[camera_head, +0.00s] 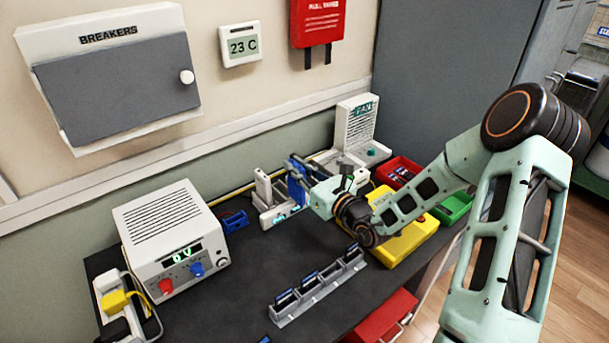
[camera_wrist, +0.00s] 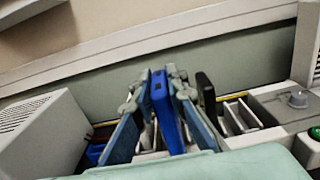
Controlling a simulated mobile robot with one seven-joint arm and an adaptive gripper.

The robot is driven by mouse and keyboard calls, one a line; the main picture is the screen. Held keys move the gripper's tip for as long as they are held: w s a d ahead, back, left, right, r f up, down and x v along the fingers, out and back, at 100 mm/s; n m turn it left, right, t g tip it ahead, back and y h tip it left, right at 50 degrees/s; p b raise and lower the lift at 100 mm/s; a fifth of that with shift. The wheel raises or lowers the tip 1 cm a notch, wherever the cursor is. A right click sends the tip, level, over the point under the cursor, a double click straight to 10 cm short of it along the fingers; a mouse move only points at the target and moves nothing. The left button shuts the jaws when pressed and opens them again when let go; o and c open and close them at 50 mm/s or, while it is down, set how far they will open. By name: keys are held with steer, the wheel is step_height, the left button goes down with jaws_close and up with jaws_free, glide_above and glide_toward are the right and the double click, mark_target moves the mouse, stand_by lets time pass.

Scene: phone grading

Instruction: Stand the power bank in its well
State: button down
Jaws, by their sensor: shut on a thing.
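The power bank is a blue slab (camera_wrist: 165,108) standing upright between the two fingers of my gripper (camera_wrist: 160,105) in the wrist view. My gripper is shut on it. In the head view my gripper (camera_head: 298,182) is at the white rack (camera_head: 268,217) at the back of the bench, and the fingers partly hide the rack. The rack's white slotted wells (camera_wrist: 243,116) show just right of the fingers in the wrist view. The power bank's lower end is hidden, so I cannot tell whether it is inside a well.
A dark slab (camera_wrist: 206,94) stands right of the fingers. A white power supply (camera_head: 172,240) and small blue bin (camera_head: 234,221) are left of the rack. A grey holder with dark phones (camera_head: 318,287) lies in front. A fan unit (camera_head: 354,125), red bin (camera_head: 399,171) and yellow block (camera_head: 408,238) are right.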

steer(key=x, duration=0.7)
steer(key=shift+w+a+b, duration=0.2)
steer(key=shift+w+b, duration=0.1)
steer(key=shift+b, duration=0.1)
steer(key=shift+f, duration=0.1)
steer(key=shift+f, duration=0.2)
stand_by(0.5)
steer(key=shift+f+b, duration=1.4)
steer(key=shift+f, duration=0.75)
steer(key=c, duration=1.8)
jaws_free()
steer(key=shift+c, duration=0.2)
steer(key=shift+f, duration=0.1)
steer(key=shift+s+d, duration=0.1)
steer(key=shift+s, duration=0.05)
